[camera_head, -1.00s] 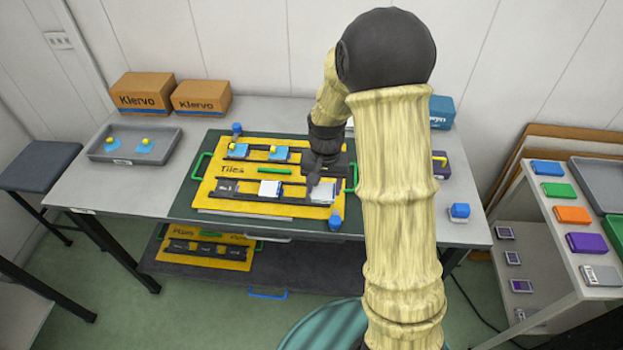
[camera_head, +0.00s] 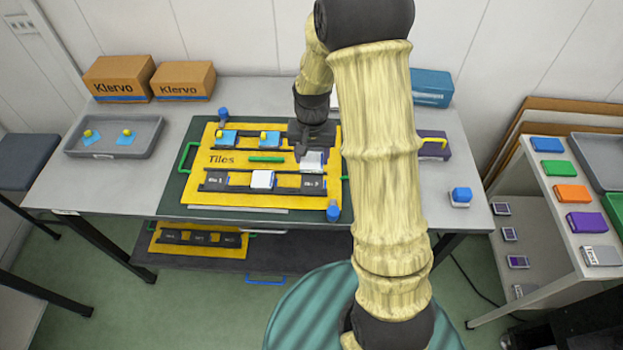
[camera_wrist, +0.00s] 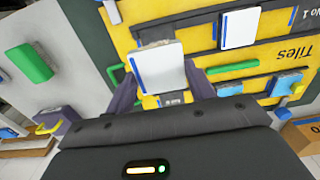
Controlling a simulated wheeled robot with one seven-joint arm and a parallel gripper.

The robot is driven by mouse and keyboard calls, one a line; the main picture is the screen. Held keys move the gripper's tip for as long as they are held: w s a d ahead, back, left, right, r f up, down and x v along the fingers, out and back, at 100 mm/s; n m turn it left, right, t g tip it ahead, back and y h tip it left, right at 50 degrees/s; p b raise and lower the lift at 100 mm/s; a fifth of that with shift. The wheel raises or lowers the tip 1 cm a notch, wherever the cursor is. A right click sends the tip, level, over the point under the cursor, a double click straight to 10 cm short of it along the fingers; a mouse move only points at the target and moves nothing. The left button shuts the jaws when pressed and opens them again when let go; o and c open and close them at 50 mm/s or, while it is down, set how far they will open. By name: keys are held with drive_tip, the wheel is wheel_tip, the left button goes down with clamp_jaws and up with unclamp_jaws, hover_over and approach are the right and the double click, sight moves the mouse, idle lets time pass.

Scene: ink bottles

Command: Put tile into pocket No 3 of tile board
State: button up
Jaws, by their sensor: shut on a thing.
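My gripper (camera_head: 312,150) is shut on a white tile (camera_head: 312,162) with a blue edge. In the wrist view the tile (camera_wrist: 158,67) sits between both fingers, apparently above the board. The yellow tile board (camera_head: 245,160) lies on a dark green mat. Pocket No 3 (camera_head: 313,184) is the empty right one of the front row; the held tile is just behind or above it in the head view. Another white tile (camera_head: 262,180) sits in the middle pocket and also shows in the wrist view (camera_wrist: 240,28). Pocket No 1 (camera_head: 216,180), at left, is empty.
Blue tiles with yellow knobs (camera_head: 226,137) stand along the board's back row. A green bar (camera_head: 266,159) lies mid-board. A grey tray (camera_head: 150,150) is at left, a purple box (camera_head: 434,146) at right.

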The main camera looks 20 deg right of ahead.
sight(312, 160)
drive_tip(key=shift+f, duration=2.35)
drive_tip(key=shift+f+p, duration=0.45)
drive_tip(key=shift+f, duration=1.65)
drive_tip(key=shift+f, duration=0.1)
drive_tip(key=o, duration=1)
drive_tip(key=shift+o, duration=0.2)
